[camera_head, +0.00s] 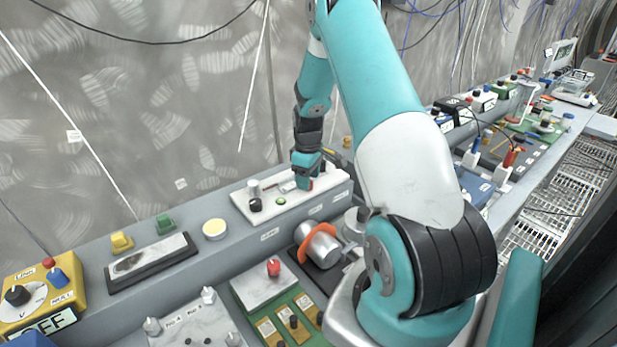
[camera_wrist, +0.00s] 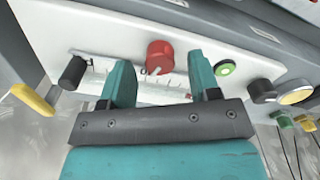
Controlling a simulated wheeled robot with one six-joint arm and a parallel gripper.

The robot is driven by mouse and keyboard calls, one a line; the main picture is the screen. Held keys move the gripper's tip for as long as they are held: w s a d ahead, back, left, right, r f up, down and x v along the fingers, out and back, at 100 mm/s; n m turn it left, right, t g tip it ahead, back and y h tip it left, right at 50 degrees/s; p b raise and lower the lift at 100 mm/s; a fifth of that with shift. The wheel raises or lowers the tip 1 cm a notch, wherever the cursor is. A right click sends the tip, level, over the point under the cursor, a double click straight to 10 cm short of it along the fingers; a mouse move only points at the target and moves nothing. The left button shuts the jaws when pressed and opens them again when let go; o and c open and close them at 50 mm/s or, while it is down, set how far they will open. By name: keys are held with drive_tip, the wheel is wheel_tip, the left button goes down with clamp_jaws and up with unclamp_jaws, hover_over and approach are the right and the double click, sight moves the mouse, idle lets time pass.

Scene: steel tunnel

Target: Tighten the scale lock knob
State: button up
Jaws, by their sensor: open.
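A red knob (camera_wrist: 160,56) with a pale pointer mark stands on a white panel (camera_wrist: 90,28) beside a ruler-like scale (camera_wrist: 135,84) in the wrist view. My gripper (camera_wrist: 160,68) is open, with one teal finger on each side of the red knob and visible gaps between. I cannot tell how deep the fingers reach around it. In the head view my gripper (camera_head: 305,182) is low over the right part of the white panel (camera_head: 290,206), and the red knob is mostly hidden there.
A green button (camera_wrist: 225,68), a black knob (camera_wrist: 262,91) and another black knob (camera_wrist: 72,72) stand on the panel close to the fingers. A yellow handle (camera_wrist: 32,99) is at the left. An orange-collared metal cylinder (camera_head: 320,247) lies in front of the panel.

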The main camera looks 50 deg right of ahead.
drive_tip(key=shift+f, duration=0.7)
drive_tip(key=c, duration=0.9)
